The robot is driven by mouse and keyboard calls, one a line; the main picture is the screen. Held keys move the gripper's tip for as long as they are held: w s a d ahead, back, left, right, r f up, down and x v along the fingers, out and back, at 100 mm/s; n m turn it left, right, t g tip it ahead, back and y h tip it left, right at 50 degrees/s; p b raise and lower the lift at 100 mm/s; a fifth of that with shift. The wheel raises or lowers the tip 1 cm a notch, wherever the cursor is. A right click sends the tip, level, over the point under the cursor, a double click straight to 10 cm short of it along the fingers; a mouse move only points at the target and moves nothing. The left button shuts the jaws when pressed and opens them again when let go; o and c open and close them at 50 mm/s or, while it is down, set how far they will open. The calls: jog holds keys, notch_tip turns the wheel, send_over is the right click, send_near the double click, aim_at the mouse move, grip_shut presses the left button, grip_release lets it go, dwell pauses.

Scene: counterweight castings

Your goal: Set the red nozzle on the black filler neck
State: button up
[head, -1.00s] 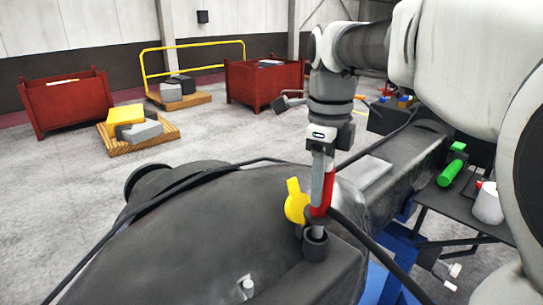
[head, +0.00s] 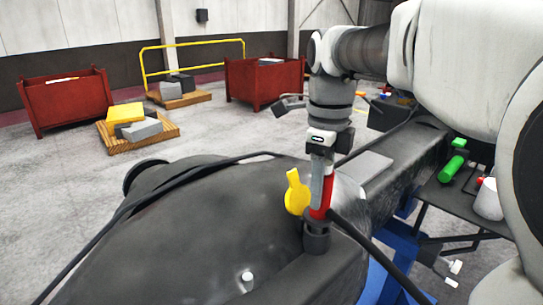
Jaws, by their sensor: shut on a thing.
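The red nozzle (head: 321,203) is upright at the black filler neck (head: 317,238). Its lower end is hidden at the neck's rim, and I cannot tell whether it is fully seated. My gripper (head: 321,182) is above the neck, pointing down, shut on the nozzle. A yellow cap (head: 297,192) stands open just left of the nozzle. A black hose (head: 365,244) runs from the nozzle down to the right.
The neck stands on a dark casting (head: 190,235) with a small white stud (head: 247,276). A black cable crosses the casting. At right, a dark shelf holds a green cylinder (head: 451,170) and a white cup (head: 488,201). Red bins (head: 65,100) stand far back.

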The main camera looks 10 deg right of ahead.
jog(key=shift+f+b, duration=0.85)
jog(key=shift+f, duration=0.35)
jog(key=o, duration=1.2)
notch_tip(320, 180, up, 18)
jog(key=p, duration=0.2)
jog(key=shift+f, duration=0.25)
jog(key=shift+s+f+n, duration=0.35)
jog(key=shift+n, duration=0.25)
jog(key=s+f+n+t, duration=0.2)
jog(key=s+f+n, duration=0.4)
jog(key=f+n, duration=0.4)
jog(key=s+f+n+t, duration=0.3)
jog(key=s+f+n, duration=0.4)
jog(key=f+n, duration=0.3)
jog(key=n, duration=0.4)
jog(key=shift+s+t, duration=0.15)
jog(key=shift+t, duration=0.15)
